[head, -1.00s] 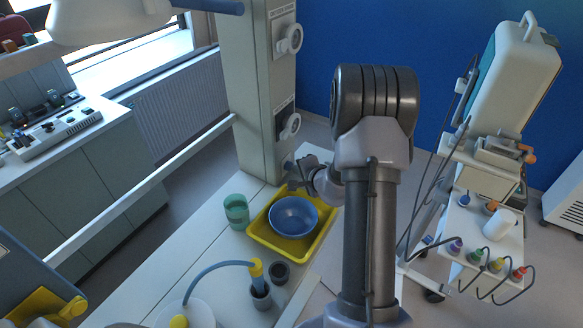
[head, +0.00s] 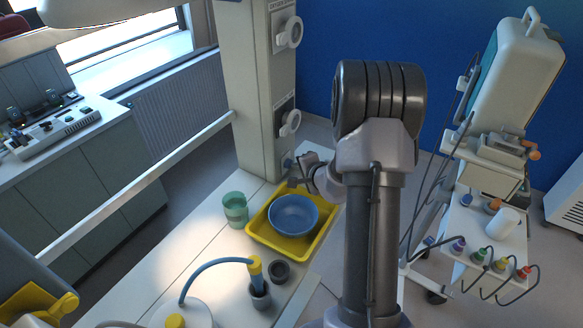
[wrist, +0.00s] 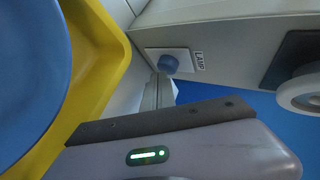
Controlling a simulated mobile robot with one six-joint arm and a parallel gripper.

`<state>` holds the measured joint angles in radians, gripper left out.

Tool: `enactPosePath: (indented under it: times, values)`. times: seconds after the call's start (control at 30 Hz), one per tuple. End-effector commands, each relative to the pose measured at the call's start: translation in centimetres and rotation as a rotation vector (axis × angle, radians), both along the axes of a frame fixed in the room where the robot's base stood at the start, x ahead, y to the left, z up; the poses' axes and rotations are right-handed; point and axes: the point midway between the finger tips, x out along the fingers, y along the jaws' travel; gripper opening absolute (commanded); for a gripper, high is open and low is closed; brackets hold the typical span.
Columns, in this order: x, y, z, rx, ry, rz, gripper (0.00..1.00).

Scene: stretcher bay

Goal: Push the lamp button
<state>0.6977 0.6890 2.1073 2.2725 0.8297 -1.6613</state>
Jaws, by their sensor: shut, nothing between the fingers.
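The lamp button (wrist: 168,64) is a round blue knob on a white plate labelled LAMP in the wrist view. In the head view the button (head: 287,163) shows small and low on the beige column (head: 262,100). My gripper (wrist: 160,88) is shut and empty, its tips just below the button in the picture. I cannot tell whether they touch it. In the head view my gripper (head: 293,183) is beside the foot of the column. The white lamp head (head: 95,20) hangs at the top left, partly cut off. A bright warm patch of light lies on the bench (head: 185,250).
A yellow tray (head: 256,236) with a blue bowl (head: 293,214) is close below my gripper. A green cup (head: 235,209) and a dark pot (head: 279,272) stand near the tray. A cart with a monitor (head: 515,75) is at the right.

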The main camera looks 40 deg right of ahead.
Motion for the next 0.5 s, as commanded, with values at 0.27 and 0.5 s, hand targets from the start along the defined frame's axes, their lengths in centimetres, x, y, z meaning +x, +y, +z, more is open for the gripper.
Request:
enactPosePath:
  times: [0.27,0.5]
  values:
    - [-0.9,-0.4,-0.1,-0.001,0.000,0.000,0.00]
    - [-4.1,-1.7,-0.2,-0.002,0.000,-0.001,0.00]
